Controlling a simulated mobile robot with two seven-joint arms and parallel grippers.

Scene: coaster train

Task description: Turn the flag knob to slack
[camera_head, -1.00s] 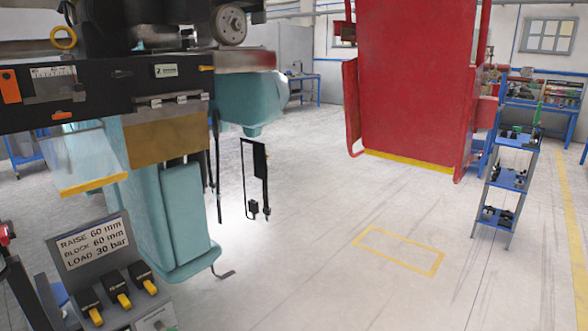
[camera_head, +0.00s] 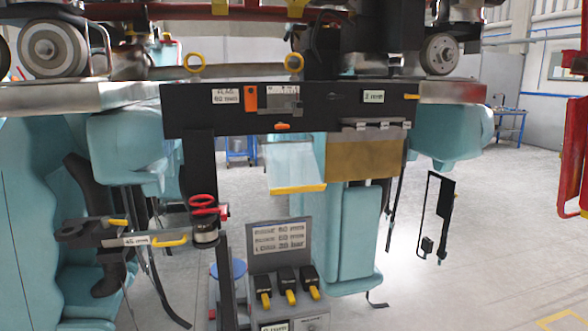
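A black panel (camera_head: 205,122) runs across the upper middle of the head view, under the coaster train's wheels. A label (camera_head: 227,97) at its left appears to read FLAG 60 mm. Beside it are an upright orange plate (camera_head: 251,98) and a grey scale window (camera_head: 281,98) with small markings. A small orange knob-like piece (camera_head: 282,126) sits on the panel's lower edge, below the scale. It lies roughly level; I cannot read any marking for slack. Neither of my grippers is in view.
A control stand (camera_head: 282,262) with several yellow-tipped levers stands below the panel. A post with a red handle (camera_head: 203,203) and a grey piece marked 45 mm (camera_head: 133,241) are at its left. Teal seats (camera_head: 350,236) hang around. Open floor (camera_head: 475,270) lies at right.

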